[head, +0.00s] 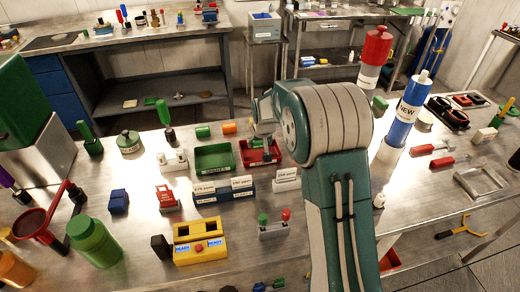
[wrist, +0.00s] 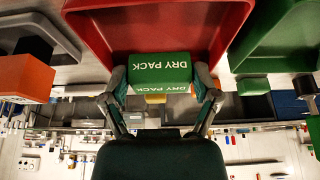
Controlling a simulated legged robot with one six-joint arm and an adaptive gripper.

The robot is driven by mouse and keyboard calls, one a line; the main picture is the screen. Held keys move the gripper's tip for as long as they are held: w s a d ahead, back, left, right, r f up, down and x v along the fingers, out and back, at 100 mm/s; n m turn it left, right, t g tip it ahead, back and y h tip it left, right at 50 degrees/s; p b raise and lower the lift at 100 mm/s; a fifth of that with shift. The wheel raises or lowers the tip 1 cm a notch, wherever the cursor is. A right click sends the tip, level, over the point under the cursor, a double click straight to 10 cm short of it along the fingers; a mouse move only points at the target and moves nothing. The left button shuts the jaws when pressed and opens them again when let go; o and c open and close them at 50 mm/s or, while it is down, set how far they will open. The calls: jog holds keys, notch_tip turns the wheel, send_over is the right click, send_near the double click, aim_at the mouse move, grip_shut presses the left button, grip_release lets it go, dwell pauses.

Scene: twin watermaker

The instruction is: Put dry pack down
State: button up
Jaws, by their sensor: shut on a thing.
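The dry pack (wrist: 160,68) is a small green block with white "DRY PACK" lettering. My gripper (wrist: 160,78) is shut on it, one finger at each end of the block. In the wrist view the pack overlaps the red tray (wrist: 85,28); I cannot tell whether it touches it. In the head view my gripper (head: 264,143) is over the red tray (head: 275,161), partly hidden by my arm. The green tray (head: 214,167) sits beside it on the left and also shows in the wrist view (wrist: 285,45).
Labelled blue holders (head: 206,195) stand in front. A yellow box (head: 202,250) is nearer. A blue bottle (head: 402,115) stands right of my arm.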

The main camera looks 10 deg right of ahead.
aim_at(260, 148)
notch_tip(260, 148, down, 3)
jog(key=o, duration=1)
jog(key=shift+c, duration=0.2)
